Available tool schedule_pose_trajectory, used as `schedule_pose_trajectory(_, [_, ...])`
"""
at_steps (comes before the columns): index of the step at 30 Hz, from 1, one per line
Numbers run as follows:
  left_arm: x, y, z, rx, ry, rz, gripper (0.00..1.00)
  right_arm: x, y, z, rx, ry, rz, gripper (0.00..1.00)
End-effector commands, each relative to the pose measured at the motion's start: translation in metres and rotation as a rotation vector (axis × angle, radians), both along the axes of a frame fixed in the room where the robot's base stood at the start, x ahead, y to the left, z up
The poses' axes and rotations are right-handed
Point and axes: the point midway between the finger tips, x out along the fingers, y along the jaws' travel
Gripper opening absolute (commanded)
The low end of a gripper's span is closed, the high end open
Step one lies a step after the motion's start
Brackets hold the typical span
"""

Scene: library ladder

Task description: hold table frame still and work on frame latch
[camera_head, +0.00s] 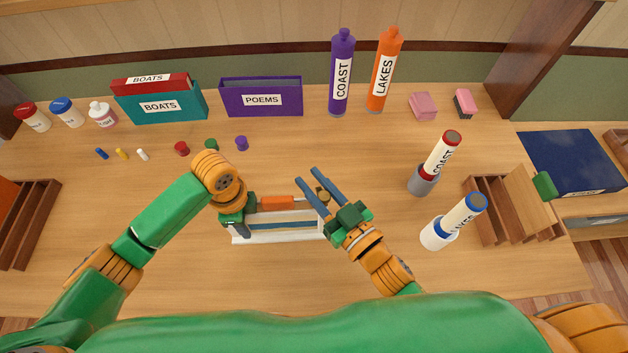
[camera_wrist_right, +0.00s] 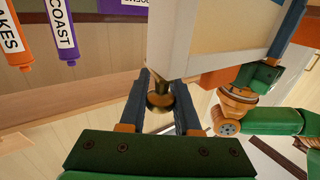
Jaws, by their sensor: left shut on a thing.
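The table frame (camera_head: 282,238) is a low white frame with a dark blue strip, standing near the middle of the table. My left gripper (camera_head: 236,214) is shut on its left end; the fingertips are mostly hidden by my wrist. The frame latch (camera_head: 323,196) is a small brass knob at the frame's right end. My right gripper (camera_head: 308,177) is open with its blue fingers on either side of the knob. In the right wrist view the brass knob (camera_wrist_right: 160,96) sits between the fingers, with a gap seeming to show on each side.
An orange block (camera_head: 278,202) lies along the frame's back. Two label tubes in cups, a grey cup (camera_head: 422,182) and a white cup (camera_head: 437,235), stand to the right. Small spools (camera_head: 211,144) and book boxes (camera_head: 262,97) are behind.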

Motion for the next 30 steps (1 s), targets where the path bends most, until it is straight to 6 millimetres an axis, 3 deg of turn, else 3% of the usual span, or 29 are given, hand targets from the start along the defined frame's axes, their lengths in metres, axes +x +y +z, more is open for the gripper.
schedule_pose_trajectory(12, [0.0002, 0.0002, 0.0003, 0.000, 0.000, 0.000, 0.00, 0.0020, -0.0044, -0.0001, 0.002, 0.002, -0.155, 0.00])
schedule_pose_trajectory(21, [0.0003, 0.0003, 0.0003, 0.001, -0.001, 0.001, 0.00, 0.0023, -0.0048, 0.0000, -0.002, 0.000, -0.163, 0.00])
schedule_pose_trajectory(22, [0.0003, 0.0003, 0.0003, 0.001, -0.001, 0.001, 0.00, 0.0023, -0.0048, 0.0000, -0.002, 0.000, -0.163, 0.39])
schedule_pose_trajectory(24, [0.0003, 0.0003, 0.0003, 0.001, -0.001, 0.001, 0.00, 0.0023, -0.0048, 0.0000, -0.002, 0.000, -0.163, 0.58])
schedule_pose_trajectory(30, [0.0003, 0.0002, 0.0003, 0.000, -0.001, 0.000, 0.00, 0.0022, -0.0047, 0.0000, -0.001, 0.000, -0.162, 0.59])
